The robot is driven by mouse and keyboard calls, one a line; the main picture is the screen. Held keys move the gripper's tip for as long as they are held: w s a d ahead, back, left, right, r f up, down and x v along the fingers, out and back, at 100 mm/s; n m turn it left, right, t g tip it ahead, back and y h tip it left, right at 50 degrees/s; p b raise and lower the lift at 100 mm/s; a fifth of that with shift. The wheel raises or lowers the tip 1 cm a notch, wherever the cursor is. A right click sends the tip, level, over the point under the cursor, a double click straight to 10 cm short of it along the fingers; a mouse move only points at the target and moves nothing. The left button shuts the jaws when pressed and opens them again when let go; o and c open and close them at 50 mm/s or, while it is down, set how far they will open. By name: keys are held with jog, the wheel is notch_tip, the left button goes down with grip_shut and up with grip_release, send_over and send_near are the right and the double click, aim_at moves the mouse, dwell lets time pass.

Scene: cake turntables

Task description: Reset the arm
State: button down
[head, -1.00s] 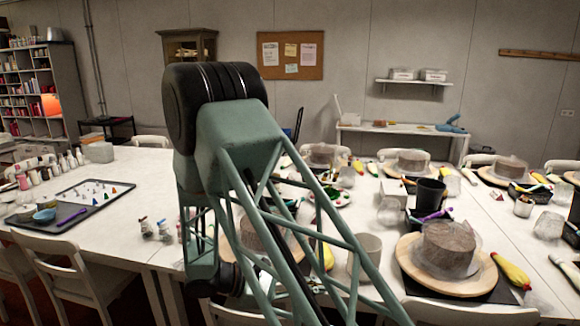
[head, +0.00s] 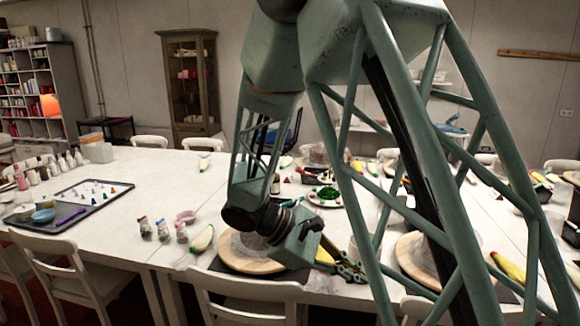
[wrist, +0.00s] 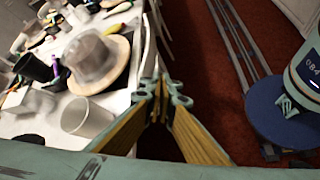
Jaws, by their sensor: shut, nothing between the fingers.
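My arm spans the middle and right of the head view, with the forearm hanging down over the table. My gripper (head: 350,272) is near the table's front edge, beside a wooden turntable (head: 235,262) with a pale cake partly hidden behind my wrist. In the wrist view, my gripper (wrist: 163,88) has its yellow-padded fingers together and nothing held. They point over the table's edge and the dark red floor. A wooden turntable with a cake (wrist: 92,55) and a clear cup (wrist: 88,118) lie to their left.
The white table (head: 150,185) holds a dark tray (head: 88,205), small bottles (head: 163,230) and a green-and-white piping bag (head: 202,238). White chairs (head: 250,296) stand along the front edge. My arm hides much of the right side. Floor rails (wrist: 235,40) show in the wrist view.

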jog(key=s+d+r+m+g+y, duration=0.1)
jog(key=s+d+r+m+y, duration=0.4)
jog(key=s+r, duration=0.6)
jog(key=s+r+m+t+y+b, duration=0.1)
jog(key=s+r+m+t+y, duration=0.1)
jog(key=s, duration=0.9)
jog(key=s+r+m+t+y+b, duration=0.1)
jog(key=s+m, duration=0.4)
jog(key=s, duration=0.6)
jog(key=shift+a+r+t+y+b, duration=0.4)
jog(key=shift+r+t+y, duration=0.5)
jog(key=shift+y, duration=0.4)
dwell(0.4)
